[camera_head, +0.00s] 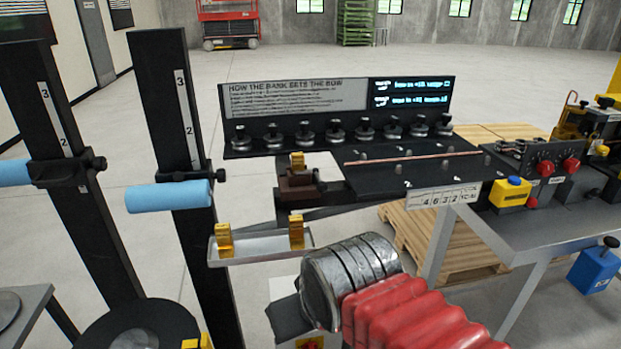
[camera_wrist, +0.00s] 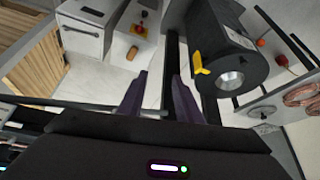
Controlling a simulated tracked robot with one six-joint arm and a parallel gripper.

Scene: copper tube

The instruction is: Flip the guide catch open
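I cannot tell for sure which part is the guide catch. A yellow lever (camera_wrist: 202,63) sits on the side of a black drum (camera_wrist: 232,50) with a silver hub in the wrist view. Yellow parts (camera_head: 196,342) also show at the bottom edge of the head view, beside a black disc (camera_head: 130,325). My gripper (camera_wrist: 158,78) shows in the wrist view with its two dark fingers apart and nothing between them. The yellow lever is to the right of the fingers, not touching them. In the head view my red-sleeved arm shows, but its fingers are hidden.
Two black scaled posts (camera_head: 185,120) carry light-blue rollers (camera_head: 168,196). A grey tray (camera_head: 262,247) with brass pieces is near my arm. A black bench panel (camera_head: 410,172) holds a copper tube (camera_head: 415,157). A dark post (camera_wrist: 172,60) stands beyond my fingers.

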